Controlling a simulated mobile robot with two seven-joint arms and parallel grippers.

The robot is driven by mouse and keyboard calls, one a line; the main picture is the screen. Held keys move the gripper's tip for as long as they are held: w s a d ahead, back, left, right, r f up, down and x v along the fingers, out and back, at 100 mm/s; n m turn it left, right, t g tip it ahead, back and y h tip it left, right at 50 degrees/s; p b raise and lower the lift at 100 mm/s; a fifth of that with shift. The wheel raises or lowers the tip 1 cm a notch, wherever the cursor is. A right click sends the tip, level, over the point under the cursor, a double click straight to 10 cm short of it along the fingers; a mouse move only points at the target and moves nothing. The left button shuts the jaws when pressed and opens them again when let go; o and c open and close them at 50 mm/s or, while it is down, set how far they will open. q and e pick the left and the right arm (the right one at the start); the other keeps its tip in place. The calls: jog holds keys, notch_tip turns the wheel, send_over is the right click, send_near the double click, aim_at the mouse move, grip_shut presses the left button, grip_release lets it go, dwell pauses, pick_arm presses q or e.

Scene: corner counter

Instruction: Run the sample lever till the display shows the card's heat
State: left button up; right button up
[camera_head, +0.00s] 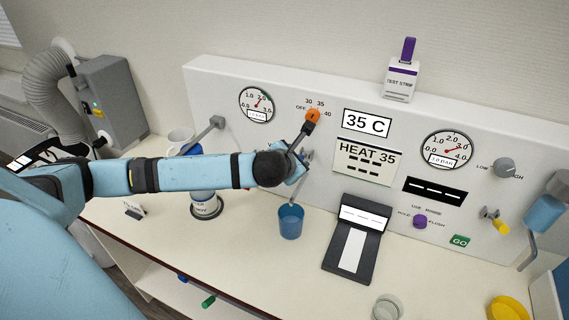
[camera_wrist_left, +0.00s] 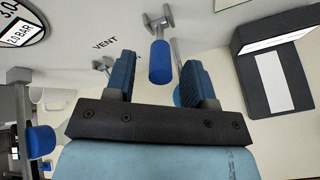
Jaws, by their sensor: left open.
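The display (camera_head: 367,124) reads 35 C. The card (camera_head: 366,160) below it reads HEAT 35. My left gripper (camera_head: 300,164) is in front of the panel, left of the card. In the left wrist view my left gripper (camera_wrist_left: 158,78) is open, and a lever with a blue handle (camera_wrist_left: 160,62) shows between its two fingers. I cannot tell whether a finger touches it. In the head view my arm and gripper hide most of that lever. A blue cup (camera_head: 291,221) stands on the counter below the gripper. My right gripper is not in view.
An orange dial (camera_head: 313,115) marked OFF, 30, 35, 40 is just above my gripper. A black scale-like device (camera_head: 357,240) is at the right. Another blue-handled lever (camera_wrist_left: 40,140) is at the left. Mugs and a canister stand behind and below my arm.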

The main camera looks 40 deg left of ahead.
pick_arm(q)
jog(key=b+v, duration=0.1)
jog(key=v, duration=0.9)
jog(key=shift+s+d, duration=0.1)
